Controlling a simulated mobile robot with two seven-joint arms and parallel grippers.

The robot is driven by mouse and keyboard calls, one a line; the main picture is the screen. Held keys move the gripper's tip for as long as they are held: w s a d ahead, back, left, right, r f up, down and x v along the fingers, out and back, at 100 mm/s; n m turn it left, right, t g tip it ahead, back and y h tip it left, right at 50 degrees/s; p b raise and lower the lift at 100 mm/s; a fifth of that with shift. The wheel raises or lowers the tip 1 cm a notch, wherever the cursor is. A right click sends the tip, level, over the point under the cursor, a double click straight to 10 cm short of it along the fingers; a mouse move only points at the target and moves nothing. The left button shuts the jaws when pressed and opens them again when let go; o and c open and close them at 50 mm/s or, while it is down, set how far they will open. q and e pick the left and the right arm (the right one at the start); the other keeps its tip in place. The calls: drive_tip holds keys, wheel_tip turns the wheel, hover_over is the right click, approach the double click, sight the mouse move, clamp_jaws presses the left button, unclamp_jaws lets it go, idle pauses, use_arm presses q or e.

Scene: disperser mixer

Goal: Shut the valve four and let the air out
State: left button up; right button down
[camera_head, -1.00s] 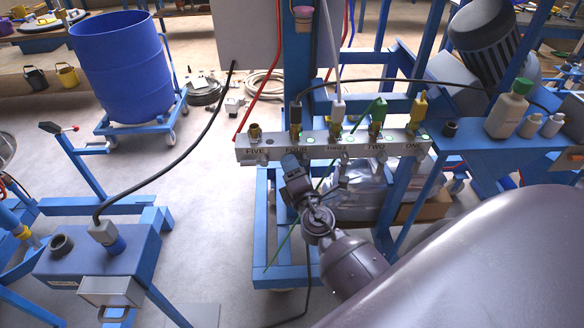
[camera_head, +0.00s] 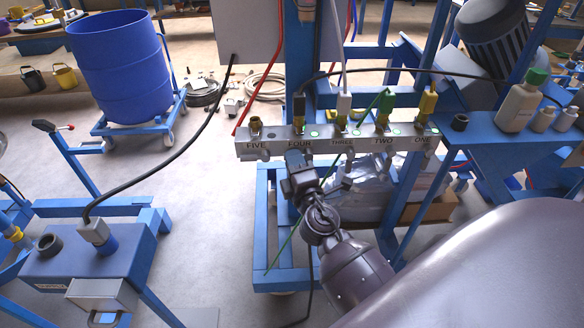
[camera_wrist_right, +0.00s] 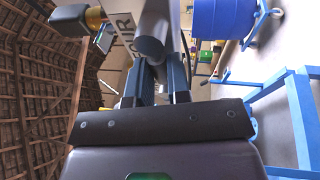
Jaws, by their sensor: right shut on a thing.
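The grey valve manifold (camera_head: 272,143) hangs on the blue frame, labelled FIVE to ONE from left to right. My right gripper (camera_head: 295,158) is at its front, just under the FOUR label. In the right wrist view the gripper (camera_wrist_right: 160,82) is shut on the grey handle of valve four (camera_wrist_right: 156,45), next to the FOUR lettering. My gripper mostly hides this handle in the head view, so its exact angle is unclear. A dark connector (camera_head: 299,108) with a black hose sits on top of port four. My left gripper is not in view.
White (camera_head: 343,104), green (camera_head: 385,106) and yellow (camera_head: 428,102) connectors stand on ports three to one. Bottles (camera_head: 520,106) stand on the blue shelf at right. A blue drum (camera_head: 120,65) stands at back left. The floor (camera_head: 215,220) left of the manifold is mostly clear.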

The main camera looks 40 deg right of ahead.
drive_tip(key=shift+r+m, duration=0.1)
drive_tip(key=shift+m, duration=0.2)
drive_tip(key=c, duration=1.1)
unclamp_jaws()
use_arm(q)
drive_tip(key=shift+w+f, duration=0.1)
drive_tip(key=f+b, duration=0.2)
drive_tip(key=b, duration=0.1)
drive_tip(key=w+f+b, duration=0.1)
drive_tip(key=b, duration=0.1)
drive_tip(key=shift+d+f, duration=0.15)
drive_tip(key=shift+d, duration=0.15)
use_arm(e)
drive_tip(key=v, duration=1.1)
